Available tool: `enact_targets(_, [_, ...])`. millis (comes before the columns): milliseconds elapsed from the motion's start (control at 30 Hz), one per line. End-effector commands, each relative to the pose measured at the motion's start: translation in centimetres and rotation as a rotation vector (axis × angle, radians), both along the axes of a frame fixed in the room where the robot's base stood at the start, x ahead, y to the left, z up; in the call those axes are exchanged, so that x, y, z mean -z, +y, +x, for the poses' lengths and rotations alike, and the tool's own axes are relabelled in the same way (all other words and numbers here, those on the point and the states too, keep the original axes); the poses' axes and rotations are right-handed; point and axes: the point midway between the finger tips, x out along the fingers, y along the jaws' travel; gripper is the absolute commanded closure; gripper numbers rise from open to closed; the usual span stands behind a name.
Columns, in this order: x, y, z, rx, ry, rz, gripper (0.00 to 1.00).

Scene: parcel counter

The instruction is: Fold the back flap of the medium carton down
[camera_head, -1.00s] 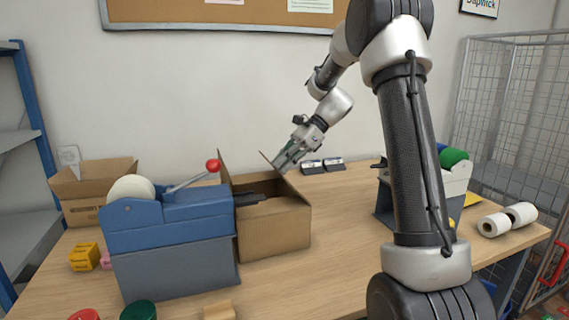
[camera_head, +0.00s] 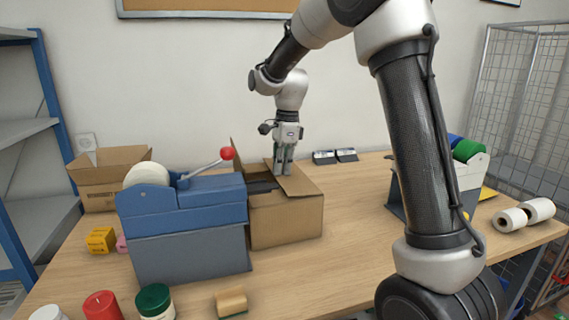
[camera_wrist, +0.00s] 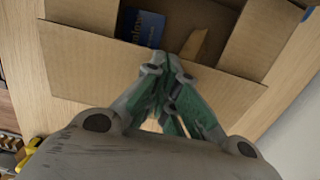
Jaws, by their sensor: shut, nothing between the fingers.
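The medium carton (camera_head: 285,222) is a brown open box in the middle of the counter, partly hidden by the blue tape dispenser. One flap (camera_head: 237,155) stands up at its left. A flap on the right (camera_head: 303,184) lies low, close to level, beside my gripper (camera_head: 283,172). My gripper points straight down at the carton top, shut and empty. In the wrist view, the shut fingertips (camera_wrist: 163,65) are over the inner edge of a wide flap (camera_wrist: 95,68). A blue printed item (camera_wrist: 140,27) shows inside the opening. Whether the fingertips touch the flap is unclear.
The blue tape dispenser (camera_head: 185,225) with a red-knobbed lever stands against the carton's left front. Another carton (camera_head: 105,180) stands at the back left. Two small dark stands (camera_head: 335,156) are behind the carton to the right.

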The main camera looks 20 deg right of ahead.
Motion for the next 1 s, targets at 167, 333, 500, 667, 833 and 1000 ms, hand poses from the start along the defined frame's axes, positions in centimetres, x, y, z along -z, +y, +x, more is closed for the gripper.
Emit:
enact_targets(167, [0.46, 0.18, -0.01, 0.000, 0.000, 0.002, 1.00])
enact_targets(333, [0.65, 0.26, -0.01, 0.000, 0.001, 0.002, 1.00])
enact_targets(500, [0.70, 0.28, -0.03, 0.000, 0.001, 0.003, 1.00])
enact_targets(667, [0.72, 0.30, -0.04, 0.000, 0.002, 0.003, 1.00])
enact_targets(833, [0.73, 0.27, -0.05, 0.000, 0.002, 0.004, 1.00])
enact_targets(1000, [0.60, -0.25, -0.04, 0.001, 0.002, 0.003, 1.00])
